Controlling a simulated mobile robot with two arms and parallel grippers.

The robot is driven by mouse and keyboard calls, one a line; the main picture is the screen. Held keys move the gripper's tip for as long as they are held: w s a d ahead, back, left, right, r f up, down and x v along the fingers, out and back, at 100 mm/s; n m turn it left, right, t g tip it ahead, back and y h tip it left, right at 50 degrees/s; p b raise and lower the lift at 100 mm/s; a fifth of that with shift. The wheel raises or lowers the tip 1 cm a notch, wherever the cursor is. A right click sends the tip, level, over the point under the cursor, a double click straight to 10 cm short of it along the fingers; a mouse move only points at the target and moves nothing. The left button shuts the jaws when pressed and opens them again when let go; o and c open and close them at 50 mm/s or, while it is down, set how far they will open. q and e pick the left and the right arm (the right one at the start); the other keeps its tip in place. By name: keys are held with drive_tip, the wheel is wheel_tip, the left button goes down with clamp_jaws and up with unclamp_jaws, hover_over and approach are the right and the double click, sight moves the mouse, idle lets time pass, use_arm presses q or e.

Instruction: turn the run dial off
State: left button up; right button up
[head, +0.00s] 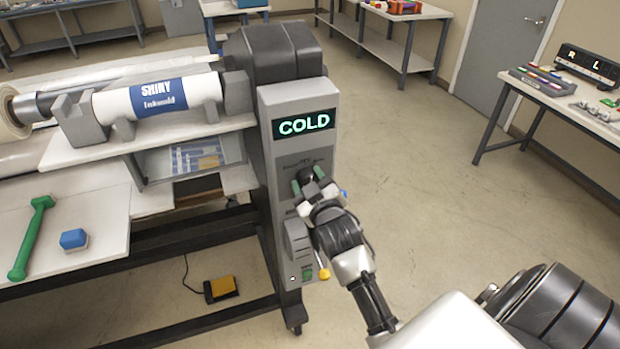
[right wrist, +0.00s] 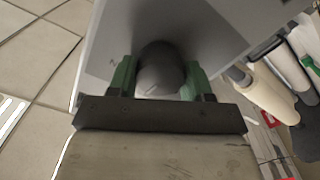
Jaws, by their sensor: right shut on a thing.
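The laminator's control panel (head: 287,150) faces me, with a lit display (head: 303,123) that reads COLD. My right gripper (head: 311,183) is at the panel below the display. Its green fingers are shut on a dark round dial, which shows between them in the right wrist view (right wrist: 158,72). In the head view the gripper hides most of the dial and its markings, so I cannot read its setting. My left gripper is not in view.
Below the gripper the panel has a grey lever-like part (head: 297,243) and a yellow knob (head: 324,274). A green-handled tool (head: 31,238) and a blue block (head: 74,239) lie on the left table. A yellow pedal (head: 222,287) is on the floor. The floor at right is clear.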

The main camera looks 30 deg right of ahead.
drive_tip(key=shift+n, duration=0.5)
drive_tip(key=o, duration=0.7)
drive_tip(key=shift+o, duration=1.2)
drive_tip(key=shift+w, duration=0.15)
drive_tip(key=b+v, duration=0.3)
drive_tip(key=v, duration=0.8)
drive_tip(key=shift+w, duration=0.1)
